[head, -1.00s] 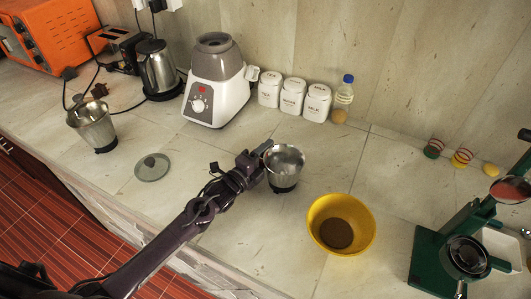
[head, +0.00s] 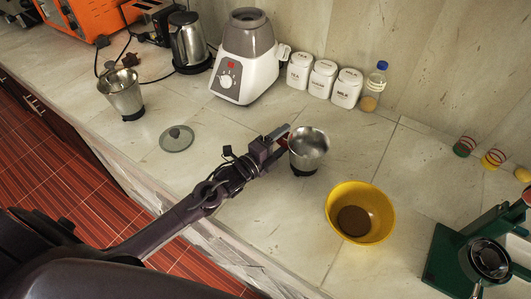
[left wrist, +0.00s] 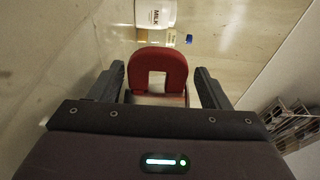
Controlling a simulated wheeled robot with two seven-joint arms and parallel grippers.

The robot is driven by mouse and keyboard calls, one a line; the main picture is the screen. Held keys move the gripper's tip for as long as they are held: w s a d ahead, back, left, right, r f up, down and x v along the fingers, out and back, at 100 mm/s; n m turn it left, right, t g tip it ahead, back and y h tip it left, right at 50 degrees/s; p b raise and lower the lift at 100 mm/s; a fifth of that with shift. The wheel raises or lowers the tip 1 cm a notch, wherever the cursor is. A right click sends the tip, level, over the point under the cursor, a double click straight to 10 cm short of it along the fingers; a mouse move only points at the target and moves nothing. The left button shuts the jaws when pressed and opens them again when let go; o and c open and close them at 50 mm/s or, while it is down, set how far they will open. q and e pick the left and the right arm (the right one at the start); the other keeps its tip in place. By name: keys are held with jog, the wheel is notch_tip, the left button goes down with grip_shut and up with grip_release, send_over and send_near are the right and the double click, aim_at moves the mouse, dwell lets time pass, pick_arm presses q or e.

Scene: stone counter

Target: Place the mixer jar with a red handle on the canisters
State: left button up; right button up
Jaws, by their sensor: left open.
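The steel mixer jar (head: 309,152) with a dark base stands upright on the counter in the middle of the head view. Its red handle (head: 282,142) is on the left side, partly hidden by my left gripper (head: 277,138). In the left wrist view the red handle (left wrist: 160,63) is between the two spread fingers of my left gripper (left wrist: 160,82), with gaps on both sides. The left gripper is open. Three white canisters stand in a row by the wall: left (head: 299,71), middle (head: 322,79) and right (head: 347,88). My right gripper is out of view.
A yellow bowl (head: 377,195) is right of the jar. A bottle (head: 375,87) stands beside the right canister. The mixer base (head: 244,70), a second steel jar (head: 121,92) and a lid (head: 176,138) are to the left. A green machine (head: 450,260) is at right.

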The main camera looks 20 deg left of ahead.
pick_arm(q)
jog(key=b+v, duration=0.1)
jog(key=v, duration=0.7)
jog(key=shift+s, duration=0.1)
jog(key=shift+a, duration=0.1)
